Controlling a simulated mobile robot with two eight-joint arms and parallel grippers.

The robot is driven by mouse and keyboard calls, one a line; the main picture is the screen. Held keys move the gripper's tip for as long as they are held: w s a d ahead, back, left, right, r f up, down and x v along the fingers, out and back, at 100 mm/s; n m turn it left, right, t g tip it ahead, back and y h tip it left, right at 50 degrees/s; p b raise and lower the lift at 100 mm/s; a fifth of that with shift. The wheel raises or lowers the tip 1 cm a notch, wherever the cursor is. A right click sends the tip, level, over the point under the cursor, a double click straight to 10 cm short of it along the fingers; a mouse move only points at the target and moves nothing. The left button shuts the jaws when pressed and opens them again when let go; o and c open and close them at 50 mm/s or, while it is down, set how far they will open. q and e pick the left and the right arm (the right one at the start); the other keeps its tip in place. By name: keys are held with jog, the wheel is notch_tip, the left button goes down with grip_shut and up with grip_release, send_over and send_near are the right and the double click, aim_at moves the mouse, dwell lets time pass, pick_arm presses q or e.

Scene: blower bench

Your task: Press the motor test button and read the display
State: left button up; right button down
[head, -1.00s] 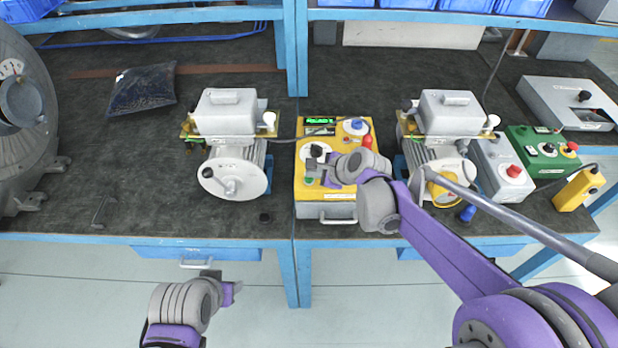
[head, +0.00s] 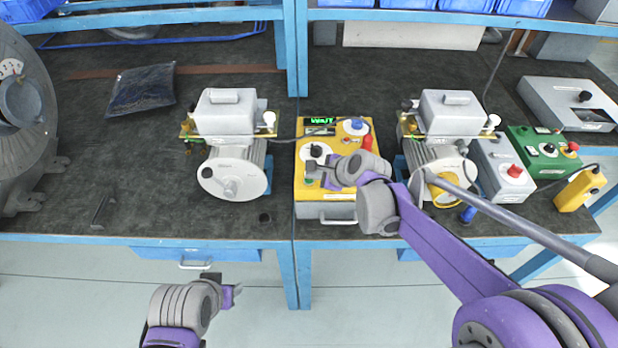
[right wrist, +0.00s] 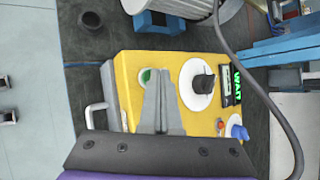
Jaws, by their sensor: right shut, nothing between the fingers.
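The yellow control box (head: 345,190) stands at the middle of the bench. Its display (head: 320,121) is lit with green letters; in the right wrist view the display (right wrist: 235,84) reads "WAIT". My right gripper (head: 313,172) is over the lower left of the box top. In the right wrist view its fingers (right wrist: 158,72) are together and empty, right at a green button (right wrist: 146,75), which they partly hide. I cannot tell whether they touch it. A black knob (right wrist: 203,84) on a white dial is beside them. My left gripper (head: 232,292) hangs in front of the bench, away from the box.
One motor unit (head: 232,165) stands left of the box and another (head: 450,120) right, behind my right arm. A grey cable (right wrist: 262,85) runs past the display. A blue knob (right wrist: 239,132) and a red button (head: 367,141) are on the box. A green box (head: 540,150) stands farther right.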

aim_at(313, 181)
jog(key=shift+r, duration=0.1)
pick_arm(q)
jog(key=shift+w+r+p, duration=0.2)
jog(key=shift+r+p, duration=0.2)
jog(key=shift+r, duration=0.1)
pick_arm(e)
jog(key=shift+r, duration=0.7)
pick_arm(q)
jog(key=shift+r, duration=0.1)
pick_arm(e)
jog(key=shift+r, duration=0.1)
jog(key=shift+r+p, duration=1.3)
jog(key=shift+r, duration=1.15)
pick_arm(q)
jog(key=r, duration=0.1)
jog(key=w+r, duration=0.1)
jog(key=r, duration=0.1)
jog(key=shift+r, duration=0.1)
pick_arm(e)
jog(key=shift+f, duration=0.1)
jog(key=shift+s, duration=0.1)
